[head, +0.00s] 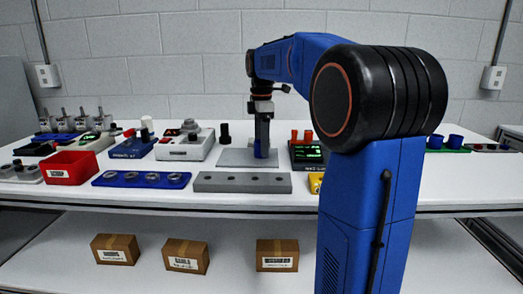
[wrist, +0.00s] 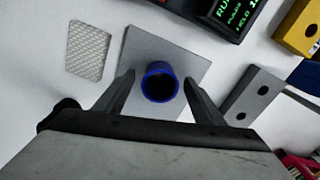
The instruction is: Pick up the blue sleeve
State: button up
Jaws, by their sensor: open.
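The blue sleeve (wrist: 160,86) is an upright hollow cylinder with a dark bore, standing on a flat grey plate (wrist: 191,56) in the wrist view. In the head view the sleeve (head: 258,149) is a small blue shape on the grey plate (head: 235,158), partly hidden by my gripper. My gripper (wrist: 158,90) is open, with one finger on each side of the sleeve and a visible gap to each finger. In the head view my gripper (head: 263,135) points straight down over the plate. Whether the fingertips reach below the sleeve's rim is hard to tell.
A device with a green display (head: 308,153) stands right of the plate, with a grey block with holes (head: 242,182) in front. A red bin (head: 70,167) and a blue rack (head: 141,180) are at left. A mesh piece (wrist: 88,50) lies near the plate.

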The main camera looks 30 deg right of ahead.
jog(key=shift+c, duration=0.3)
jog(key=c, duration=1.1)
jog(key=shift+r, duration=0.1)
